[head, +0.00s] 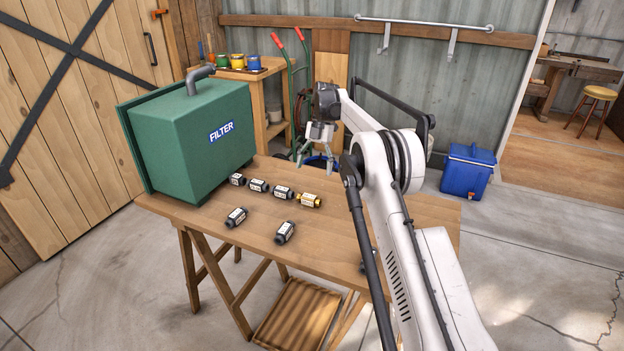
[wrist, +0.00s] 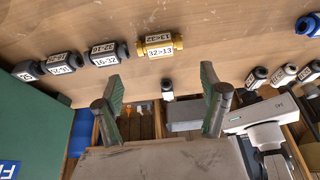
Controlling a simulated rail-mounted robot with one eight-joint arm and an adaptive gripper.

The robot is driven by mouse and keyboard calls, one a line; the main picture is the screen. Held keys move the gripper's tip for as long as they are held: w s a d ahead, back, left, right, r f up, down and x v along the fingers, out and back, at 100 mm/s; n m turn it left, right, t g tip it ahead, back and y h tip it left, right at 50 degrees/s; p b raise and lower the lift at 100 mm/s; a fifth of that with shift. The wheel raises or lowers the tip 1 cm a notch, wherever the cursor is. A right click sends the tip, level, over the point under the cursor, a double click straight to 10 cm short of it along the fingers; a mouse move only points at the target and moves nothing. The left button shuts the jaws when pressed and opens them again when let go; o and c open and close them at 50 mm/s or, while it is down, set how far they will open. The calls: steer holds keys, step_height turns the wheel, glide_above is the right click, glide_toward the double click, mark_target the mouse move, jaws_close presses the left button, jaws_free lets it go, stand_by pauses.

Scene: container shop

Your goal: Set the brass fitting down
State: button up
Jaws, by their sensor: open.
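The brass fitting (head: 309,200) lies on the wooden table (head: 345,222) at the right end of a row of black fittings (head: 283,192) with white labels. In the wrist view the brass fitting (wrist: 159,46) lies on its side, its label reading 32>13, beside a black fitting (wrist: 104,54) marked 16-32. My gripper (head: 316,162) is raised clear of the table. In the wrist view my gripper (wrist: 162,78) has its fingers spread wide with nothing held between them. The brass fitting lies beyond the fingertips, apart from them.
A green filter box (head: 190,140) stands on the table's left end. Two more black fittings (head: 235,217) (head: 285,232) lie in front of the row. The table's right part is mostly clear. A blue cooler (head: 467,172) and a hand truck (head: 290,85) stand behind the table.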

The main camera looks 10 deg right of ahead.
steer(key=s+a+r+m+t, duration=0.1)
steer(key=s+r+m, duration=0.2)
steer(key=r, duration=0.5)
steer(key=s+r+m+t, duration=0.2)
steer(key=s+r+m, duration=0.15)
steer(key=r, duration=0.35)
steer(key=s+a+r+m+t+h, duration=0.1)
steer(key=s+r+m, duration=0.3)
steer(key=s, duration=0.3)
steer(key=s+r+m+t+h, duration=0.1)
steer(key=s+r+m, duration=0.3)
steer(key=s, duration=0.3)
steer(key=s+m+t, duration=0.3)
steer(key=s+m, duration=0.4)
steer(key=s, duration=1)
steer(key=s+f+m+t, duration=0.2)
steer(key=s+f+m, duration=0.5)
steer(key=s, duration=0.6)
step_height(320, 180, down, 2)
steer(key=shift+s+a+f+t+h, duration=0.2)
steer(key=shift+s+a+t+h, duration=0.05)
steer(key=shift+s+t+h, duration=0.15)
